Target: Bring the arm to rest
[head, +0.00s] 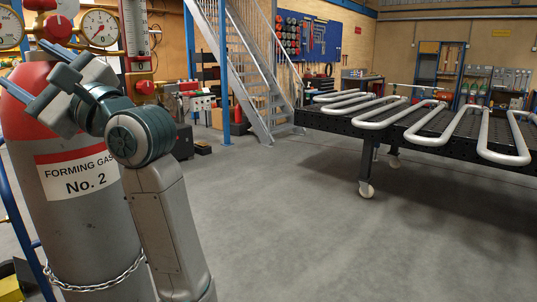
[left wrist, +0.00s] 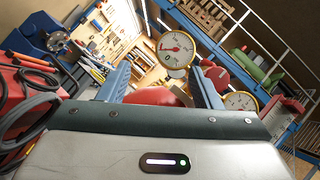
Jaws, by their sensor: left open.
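My left gripper (head: 45,88) is raised at the left of the head view, in front of the red shoulder of a grey gas cylinder (head: 92,215) labelled "Forming Gas No. 2". In the left wrist view, its two blue fingers (left wrist: 160,84) stand apart with nothing held between them. A red rounded surface (left wrist: 152,97) shows beyond the gap. I cannot tell whether the gripper touches the cylinder. My left arm bends at a dark green joint and partly hides the cylinder. My right gripper is in neither view.
Pressure gauges (head: 99,28) sit above the cylinder, close to my gripper; one gauge (left wrist: 176,48) also shows in the left wrist view. A chain (head: 100,284) circles the cylinder. A black wheeled table (head: 320,118) bears serpentine coils (head: 425,122). Open floor (head: 290,225) lies between.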

